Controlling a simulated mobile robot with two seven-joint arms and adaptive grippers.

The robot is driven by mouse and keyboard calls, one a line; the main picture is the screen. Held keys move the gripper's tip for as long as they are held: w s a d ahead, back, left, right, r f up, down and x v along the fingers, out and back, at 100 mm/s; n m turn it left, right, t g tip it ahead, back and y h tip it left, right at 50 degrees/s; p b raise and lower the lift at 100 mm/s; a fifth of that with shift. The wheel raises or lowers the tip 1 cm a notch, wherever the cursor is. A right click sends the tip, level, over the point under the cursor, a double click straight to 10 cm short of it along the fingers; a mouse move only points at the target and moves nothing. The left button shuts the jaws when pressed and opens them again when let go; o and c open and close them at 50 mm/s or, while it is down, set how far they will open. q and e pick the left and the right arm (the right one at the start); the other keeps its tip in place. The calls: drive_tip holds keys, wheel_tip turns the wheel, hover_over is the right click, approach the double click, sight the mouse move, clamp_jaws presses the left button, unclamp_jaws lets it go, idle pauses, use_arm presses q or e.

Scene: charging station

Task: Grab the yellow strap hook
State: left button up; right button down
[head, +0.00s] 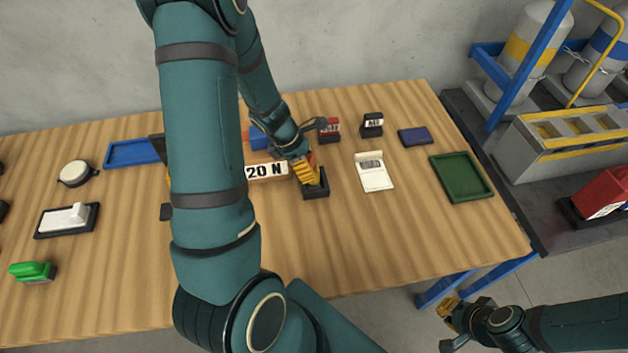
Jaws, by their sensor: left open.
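My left gripper (308,174) reaches down over the table to a small dark stand (316,190). Its yellow fingers are open at an orange piece in the stand. The fingers hide most of that piece, and I cannot tell whether they touch it. I cannot clearly pick out a yellow strap hook. A yellow band (517,52) goes around a grey cylinder at the upper right, far from both grippers. My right gripper (449,318) is low at the right, past the table's front edge. Its fingers are too small to tell whether they are open.
The wooden table (390,240) is clear at its front middle. A "20 N" block (267,171) is just left of my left gripper. A white card (373,172) and a green tray (462,177) lie to the right. A blue rack post (525,68) stands before the cylinders.

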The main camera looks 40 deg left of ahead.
use_arm(q)
drive_tip(key=shift+b+x, duration=1.2)
drive_tip(key=shift+x, duration=1.55)
drive_tip(key=shift+s, duration=0.15)
clamp_jaws()
